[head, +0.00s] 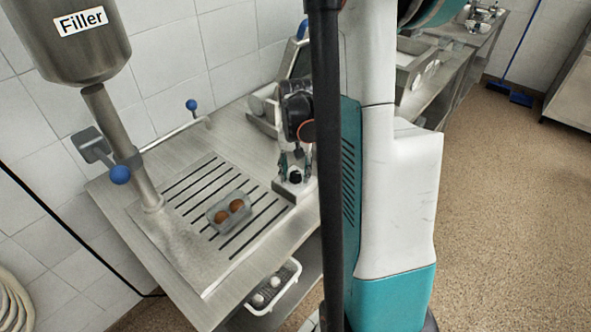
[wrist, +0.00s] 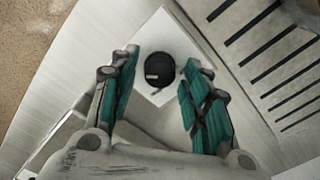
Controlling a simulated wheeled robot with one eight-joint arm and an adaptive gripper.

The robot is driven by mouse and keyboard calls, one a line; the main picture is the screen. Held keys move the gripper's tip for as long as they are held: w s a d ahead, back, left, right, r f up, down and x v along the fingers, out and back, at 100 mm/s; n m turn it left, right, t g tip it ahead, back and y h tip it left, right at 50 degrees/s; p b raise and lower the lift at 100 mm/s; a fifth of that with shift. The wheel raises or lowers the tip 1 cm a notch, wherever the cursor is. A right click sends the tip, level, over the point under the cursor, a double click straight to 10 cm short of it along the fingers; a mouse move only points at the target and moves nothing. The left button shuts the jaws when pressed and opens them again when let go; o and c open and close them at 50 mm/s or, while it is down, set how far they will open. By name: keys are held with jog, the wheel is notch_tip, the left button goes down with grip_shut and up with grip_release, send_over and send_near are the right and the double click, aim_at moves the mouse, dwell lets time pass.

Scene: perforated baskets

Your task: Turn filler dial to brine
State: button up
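The filler dial is a round black knob (wrist: 160,70) with a pale mark on its lower edge, set on a small white plate (wrist: 158,22). In the head view the dial (head: 295,177) is at the right edge of the steel counter. My gripper (wrist: 159,66) is open, with its teal-padded fingers on either side of the knob and a visible gap at each side. In the head view my gripper (head: 295,163) points down over the dial. The filler vessel (head: 70,45), labelled "Filler", is at upper left. Any lettering around the dial is unreadable.
A slotted drain grate (head: 190,190) lies left of the dial, with a small basket (head: 214,222) holding two brown round items. A white-rimmed basket (head: 262,309) sits below the counter. A blue-knobbed lever (head: 120,175) is by the filler pipe. My dark column hides part of the counter.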

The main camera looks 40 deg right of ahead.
aim_at(295, 174)
jog(key=shift+r, duration=0.1)
notch_tip(295, 174, up, 12)
dwell(0.7)
dwell(0.5)
